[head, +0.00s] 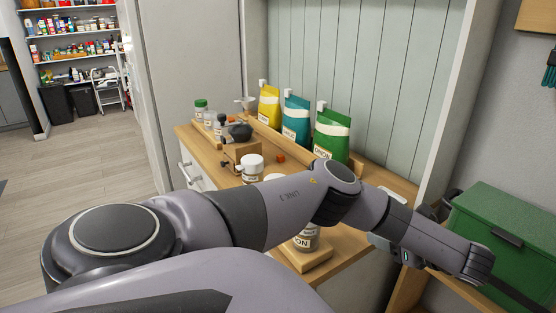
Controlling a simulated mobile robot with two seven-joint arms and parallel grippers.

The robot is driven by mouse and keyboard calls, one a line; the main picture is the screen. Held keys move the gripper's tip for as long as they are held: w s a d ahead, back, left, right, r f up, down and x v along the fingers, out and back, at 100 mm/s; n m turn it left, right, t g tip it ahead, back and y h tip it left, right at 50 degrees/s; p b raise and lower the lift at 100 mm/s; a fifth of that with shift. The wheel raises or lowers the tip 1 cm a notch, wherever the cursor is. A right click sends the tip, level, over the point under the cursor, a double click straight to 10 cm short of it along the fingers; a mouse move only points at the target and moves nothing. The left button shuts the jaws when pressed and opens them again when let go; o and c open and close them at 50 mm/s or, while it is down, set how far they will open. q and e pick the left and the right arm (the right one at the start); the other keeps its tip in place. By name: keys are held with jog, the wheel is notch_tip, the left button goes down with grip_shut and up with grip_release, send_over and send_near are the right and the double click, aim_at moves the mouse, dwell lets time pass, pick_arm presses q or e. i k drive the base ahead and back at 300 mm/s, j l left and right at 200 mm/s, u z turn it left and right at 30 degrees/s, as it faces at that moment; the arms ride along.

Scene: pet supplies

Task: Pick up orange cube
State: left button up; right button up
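A small orange cube (280,158) lies on the wooden counter (376,180), in front of the upright pouches and to the right of a white-capped jar. It is small in the head view, and its top and front side show. My arm crosses the picture in front of the counter, from the lower left to the right. It passes nearer to me than the cube and does not cover it. I cannot make out the fingers of either gripper in this view. Nothing is seen holding the cube.
Yellow (269,108), teal (295,122) and green pouches (331,137) stand behind the cube. A white-capped jar (252,167) and a wooden block (238,151) are to its left. A green box (505,235) is at right. Another jar (307,239) is partly hidden by my arm.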

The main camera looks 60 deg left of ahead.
aim_at(280, 158)
jog(key=j, duration=2)
jog(key=k, duration=0.05)
